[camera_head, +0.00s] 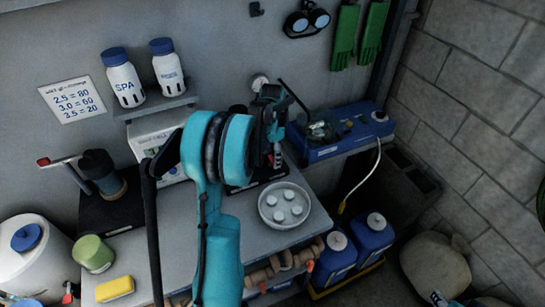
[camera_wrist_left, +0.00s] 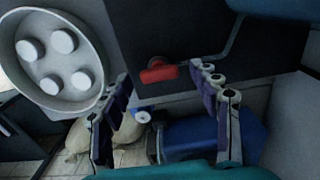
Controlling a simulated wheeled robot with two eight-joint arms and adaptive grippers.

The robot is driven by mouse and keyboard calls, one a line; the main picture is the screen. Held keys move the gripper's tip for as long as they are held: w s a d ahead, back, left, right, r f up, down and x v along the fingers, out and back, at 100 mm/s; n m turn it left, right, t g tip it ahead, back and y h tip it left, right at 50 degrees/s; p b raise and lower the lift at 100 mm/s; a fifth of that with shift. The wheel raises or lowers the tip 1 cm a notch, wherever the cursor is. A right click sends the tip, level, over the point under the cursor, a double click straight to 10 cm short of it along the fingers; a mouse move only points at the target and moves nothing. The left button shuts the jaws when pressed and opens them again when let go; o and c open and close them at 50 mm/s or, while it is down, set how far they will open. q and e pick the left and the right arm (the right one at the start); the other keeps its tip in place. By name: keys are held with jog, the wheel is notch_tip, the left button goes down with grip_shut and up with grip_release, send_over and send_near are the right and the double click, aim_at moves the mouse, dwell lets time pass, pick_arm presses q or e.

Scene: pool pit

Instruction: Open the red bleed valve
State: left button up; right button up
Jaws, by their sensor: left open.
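A red valve handle (camera_wrist_left: 158,72) shows in the left wrist view on a dark surface, with a thin grey bent rod running up from it to the right. My left gripper (camera_wrist_left: 163,76) is open, with one finger on each side of the red handle in the picture; I cannot tell whether they touch it. In the head view my left gripper (camera_head: 272,128) points down above the bench, just behind the white dish. A small red patch (camera_head: 277,156) shows below it; the rest of the valve is hidden by the gripper. My right gripper is not in view.
A white dish (camera_head: 308,221) with several white tablets is close to the gripper. A blue case (camera_head: 335,152) stands to its right and blue jugs (camera_head: 372,240) below.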

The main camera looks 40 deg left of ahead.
pick_arm(q)
jog(key=shift+f, duration=0.1)
jog(key=c, duration=1.2)
jog(key=shift+o, duration=0.2)
jog(key=shift+n, duration=0.3)
jog(key=n, duration=0.4)
jog(key=shift+p, duration=0.4)
jog(key=n, duration=0.4)
jog(key=shift+n, duration=0.3)
jog(key=n+p, duration=0.1)
jog(key=n, duration=0.7)
jog(key=shift+n, duration=0.5)
